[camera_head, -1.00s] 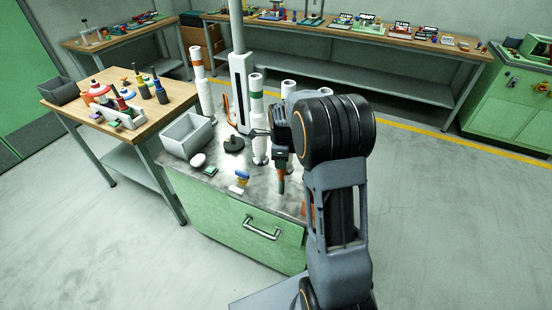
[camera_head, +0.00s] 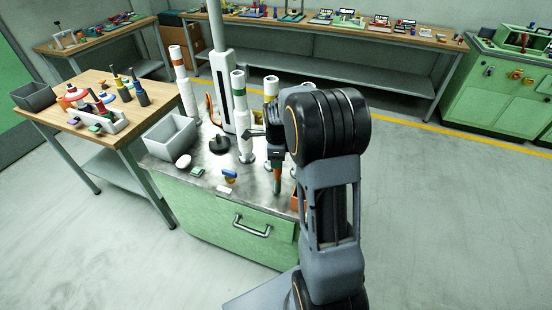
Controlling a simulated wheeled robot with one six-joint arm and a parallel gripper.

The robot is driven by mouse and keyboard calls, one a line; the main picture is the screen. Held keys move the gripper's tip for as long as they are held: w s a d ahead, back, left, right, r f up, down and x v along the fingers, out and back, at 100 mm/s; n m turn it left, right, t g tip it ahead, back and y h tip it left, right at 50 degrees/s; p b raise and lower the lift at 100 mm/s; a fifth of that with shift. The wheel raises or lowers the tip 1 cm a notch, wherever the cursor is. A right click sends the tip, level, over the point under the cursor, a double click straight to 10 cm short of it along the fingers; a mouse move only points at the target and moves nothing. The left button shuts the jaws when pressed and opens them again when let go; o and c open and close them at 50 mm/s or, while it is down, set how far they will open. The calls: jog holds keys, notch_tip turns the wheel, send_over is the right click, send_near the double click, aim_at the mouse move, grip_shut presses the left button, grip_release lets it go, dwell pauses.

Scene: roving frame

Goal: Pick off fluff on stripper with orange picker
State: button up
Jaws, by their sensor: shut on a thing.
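My gripper (camera_head: 277,160) hangs above the right part of the metal-topped green cabinet (camera_head: 215,187). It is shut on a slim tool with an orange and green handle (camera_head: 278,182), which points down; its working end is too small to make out. This looks like the orange picker. A white bobbin with a green band (camera_head: 239,105) stands upright just left of my gripper. I cannot tell which part is the stripper, and no fluff can be made out. My arm hides part of the cabinet's right side.
A grey open bin (camera_head: 170,138), a white round piece (camera_head: 183,161) and a dark round base (camera_head: 219,145) stand on the cabinet. A pale post (camera_head: 220,70) rises behind. An orange box (camera_head: 298,202) sits at the right edge. Floor at right is clear.

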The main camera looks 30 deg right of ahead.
jog(key=shift+r+p, duration=2.1)
jog(key=shift+r, duration=0.85)
jog(key=shift+r+p, duration=1.1)
jog(key=shift+r, duration=0.5)
